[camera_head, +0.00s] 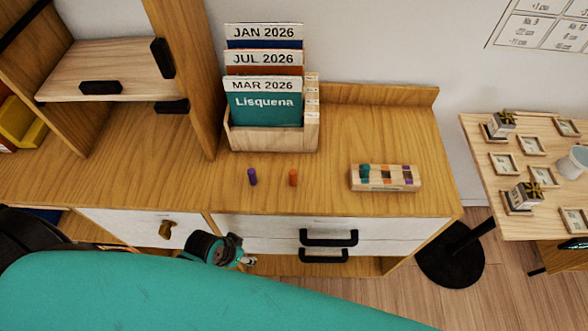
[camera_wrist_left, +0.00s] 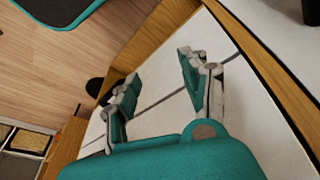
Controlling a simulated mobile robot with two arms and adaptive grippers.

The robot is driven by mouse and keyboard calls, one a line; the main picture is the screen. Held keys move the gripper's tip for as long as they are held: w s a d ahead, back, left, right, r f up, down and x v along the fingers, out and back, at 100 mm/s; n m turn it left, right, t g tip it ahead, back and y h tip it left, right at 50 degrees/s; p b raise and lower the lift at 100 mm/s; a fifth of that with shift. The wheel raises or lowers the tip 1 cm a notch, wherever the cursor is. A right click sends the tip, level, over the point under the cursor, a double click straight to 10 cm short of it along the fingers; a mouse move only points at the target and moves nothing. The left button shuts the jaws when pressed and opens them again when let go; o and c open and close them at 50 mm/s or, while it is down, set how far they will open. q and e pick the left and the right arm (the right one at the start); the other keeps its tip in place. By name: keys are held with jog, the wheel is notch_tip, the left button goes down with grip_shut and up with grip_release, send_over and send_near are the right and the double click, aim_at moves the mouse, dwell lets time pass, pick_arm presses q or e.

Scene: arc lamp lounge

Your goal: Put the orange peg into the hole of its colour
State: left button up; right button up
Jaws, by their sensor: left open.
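The orange peg (camera_head: 292,177) stands upright on the wooden cabinet top in the head view, right of a purple peg (camera_head: 252,176). A light wood hole block (camera_head: 385,186) lies further right, with teal, orange and purple marks along its top. A teal peg (camera_head: 365,172) stands at its left end. My left gripper (camera_head: 242,254) is low in front of the cabinet's drawers, below and nearer than the pegs, partly hidden by my teal arm. In the left wrist view its fingers (camera_wrist_left: 160,83) are apart with nothing between them. My right gripper is out of view.
A wooden file holder (camera_head: 268,138) with calendar folders stands behind the pegs. A shelf unit (camera_head: 120,62) rises at the left. Black drawer handles (camera_head: 328,238) stick out in front. A side table (camera_head: 490,151) with small boxes is at the right. The top around the pegs is clear.

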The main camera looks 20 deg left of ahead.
pick_arm(q)
notch_tip(320, 180, up, 20)
jog(key=w+d+m+t+h+p, duration=0.1)
jog(key=d+m+h+p, duration=0.15)
jog(key=m, duration=0.25)
jog(key=w+a+r+m+t+h, duration=0.25)
jog(key=w+a+r+h, duration=0.25)
jog(key=w+r, duration=0.3)
jog(key=p, duration=0.3)
send_near(291, 172)
jog(key=shift+t, duration=0.45)
jog(key=x, duration=0.5)
jog(key=shift+s+d+f, duration=0.15)
jog(key=shift+s+f, duration=0.1)
jog(key=shift+s, duration=0.15)
jog(key=p+x, duration=0.2)
jog(key=x, duration=0.3)
jog(key=shift+w+r, duration=0.1)
jog(key=shift+w, duration=0.05)
jog(key=shift+w+d+f, duration=0.1)
jog(key=shift+d+f, duration=0.05)
jog(key=shift+f, duration=0.05)
jog(key=shift+h, duration=0.25)
grip_shut()
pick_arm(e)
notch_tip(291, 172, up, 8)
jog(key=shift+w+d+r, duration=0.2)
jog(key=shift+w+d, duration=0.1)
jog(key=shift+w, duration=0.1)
